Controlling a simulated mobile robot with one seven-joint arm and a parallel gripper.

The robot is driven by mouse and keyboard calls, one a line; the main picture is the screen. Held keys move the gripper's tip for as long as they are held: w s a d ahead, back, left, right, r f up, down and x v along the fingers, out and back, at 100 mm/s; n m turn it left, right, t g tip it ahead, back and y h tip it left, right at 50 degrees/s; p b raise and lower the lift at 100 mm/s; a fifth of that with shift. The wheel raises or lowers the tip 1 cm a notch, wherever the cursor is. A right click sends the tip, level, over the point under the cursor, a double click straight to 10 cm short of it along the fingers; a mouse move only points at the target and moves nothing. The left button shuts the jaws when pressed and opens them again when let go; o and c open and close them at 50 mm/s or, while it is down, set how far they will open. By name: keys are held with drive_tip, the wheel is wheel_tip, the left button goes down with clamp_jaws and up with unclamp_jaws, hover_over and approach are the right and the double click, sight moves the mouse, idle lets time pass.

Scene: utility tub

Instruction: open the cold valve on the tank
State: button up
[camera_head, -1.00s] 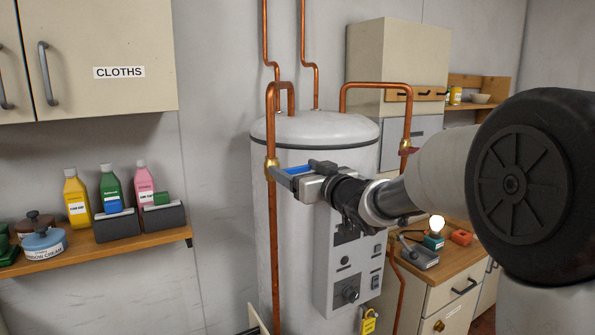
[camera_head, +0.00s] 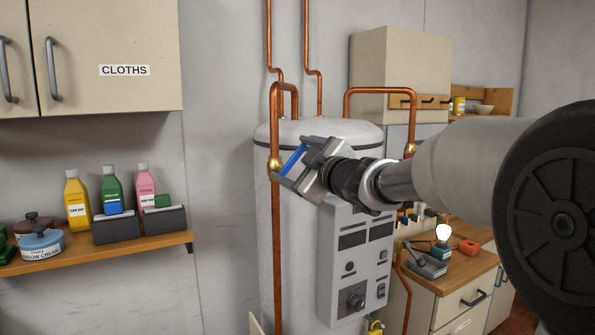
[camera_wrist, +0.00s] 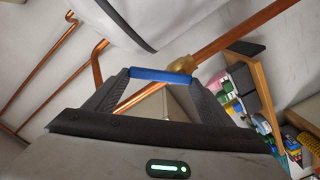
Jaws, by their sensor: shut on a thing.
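The cold valve has a blue lever (camera_head: 292,160) and a brass body (camera_head: 275,164) on the left copper pipe of the white tank (camera_head: 262,230). My gripper (camera_head: 293,165) is shut on the blue lever, which slants up to the right from the brass body. In the wrist view the blue lever (camera_wrist: 160,75) lies across between my two fingertips (camera_wrist: 161,78), with the brass body (camera_wrist: 183,67) just behind its right end. My fingers partly hide the lever in the head view.
A second brass valve (camera_head: 410,150) sits on the right copper pipe. A grey control panel (camera_head: 340,270) is on the tank front below my gripper. A shelf with bottles (camera_head: 145,187) is on the left wall, and a wooden counter (camera_head: 460,270) stands right.

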drive_tip(key=n, duration=0.1)
drive_tip(key=n+b, duration=0.1)
drive_tip(key=a+n+b, duration=0.1)
drive_tip(key=shift+s+r+n, duration=0.1)
drive_tip(key=shift+s+n, duration=0.25)
drive_tip(key=shift+n, duration=0.05)
drive_tip(key=shift+s+a+r+n+b, duration=0.1)
drive_tip(key=shift+s+a+n+b, duration=0.1)
drive_tip(key=shift+n+b, duration=0.5)
drive_tip(key=shift+s+a+f+n+b, duration=0.1)
drive_tip(key=shift+a+n+b, duration=0.2)
drive_tip(key=shift+n, duration=0.65)
drive_tip(key=shift+s+a+r+n+b, duration=0.15)
drive_tip(key=shift+n+b, duration=0.4)
drive_tip(key=shift+n, duration=0.3)
drive_tip(key=o, duration=1.5)
drive_tip(key=shift+o, duration=0.2)
drive_tip(key=p+v, duration=0.1)
drive_tip(key=v, duration=1.6)
drive_tip(key=shift+s, duration=0.2)
drive_tip(key=shift+d, duration=0.15)
